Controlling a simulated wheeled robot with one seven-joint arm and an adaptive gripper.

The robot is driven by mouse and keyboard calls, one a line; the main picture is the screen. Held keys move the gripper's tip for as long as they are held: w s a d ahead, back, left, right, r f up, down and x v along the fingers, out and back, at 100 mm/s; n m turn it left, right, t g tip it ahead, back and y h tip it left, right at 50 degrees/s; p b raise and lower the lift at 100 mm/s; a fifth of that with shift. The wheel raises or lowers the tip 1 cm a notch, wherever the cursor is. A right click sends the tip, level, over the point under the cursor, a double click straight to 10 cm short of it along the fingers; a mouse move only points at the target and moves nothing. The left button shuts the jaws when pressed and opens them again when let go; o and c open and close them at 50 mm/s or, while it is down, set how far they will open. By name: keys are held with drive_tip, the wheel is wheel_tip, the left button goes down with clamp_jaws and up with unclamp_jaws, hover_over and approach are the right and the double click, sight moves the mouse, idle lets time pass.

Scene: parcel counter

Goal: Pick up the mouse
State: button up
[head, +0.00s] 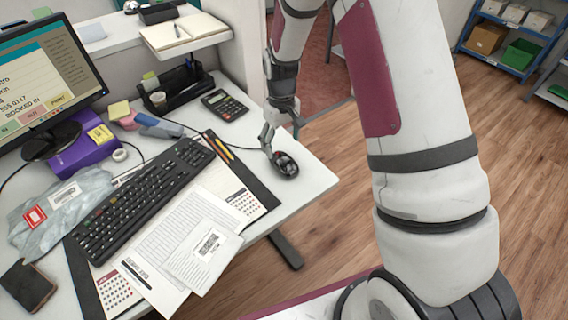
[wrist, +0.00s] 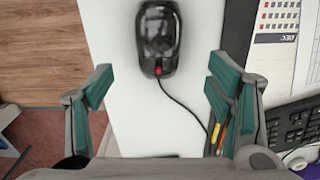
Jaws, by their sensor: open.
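The mouse (head: 286,164) is black with a red wheel and lies on the white desk near its right edge, beside the desk mat. In the wrist view the mouse (wrist: 159,38) is at the top centre, its cable running down and to the right. My gripper (head: 281,143) is at the mouse in the head view, close above or beside it; the exact gap cannot be told. In the wrist view my gripper (wrist: 158,88) is open, with green-padded fingers set wide on either side and nothing between the pads but desk and cable.
The black keyboard (head: 146,197) and papers (head: 180,235) lie on the desk mat left of the mouse. Pencils (head: 219,147) lie near the mat's upper edge. A calculator (head: 225,105) stands farther back. The desk's right edge (head: 318,200) is close to the mouse.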

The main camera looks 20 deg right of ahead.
sight(284, 158)
drive_tip(key=shift+s+d+f, duration=0.1)
drive_tip(key=shift+s+f, duration=0.05)
drive_tip(key=shift+f, duration=1.75)
drive_tip(key=shift+s+d+f, duration=0.1)
drive_tip(key=shift+f, duration=1.8)
drive_tip(key=c, duration=1.4)
drive_tip(key=shift+r, duration=0.2)
drive_tip(key=shift+r, duration=0.2)
drive_tip(key=r, duration=0.3)
drive_tip(key=shift+s, duration=0.2)
drive_tip(key=s, duration=1.4)
drive_tip(key=shift+s+d+r, duration=0.1)
drive_tip(key=shift+d+r, duration=0.1)
drive_tip(key=shift+r, duration=0.2)
drive_tip(key=w+b, duration=0.2)
drive_tip(key=w, duration=0.3)
drive_tip(key=w+f+b, duration=0.1)
drive_tip(key=w+b, duration=0.2)
drive_tip(key=w, duration=0.1)
drive_tip(key=w+b, duration=0.2)
drive_tip(key=w, duration=0.3)
drive_tip(key=shift+w+a+f+b, duration=0.2)
drive_tip(key=shift+w+f+b, duration=0.1)
drive_tip(key=shift+w+f, duration=0.1)
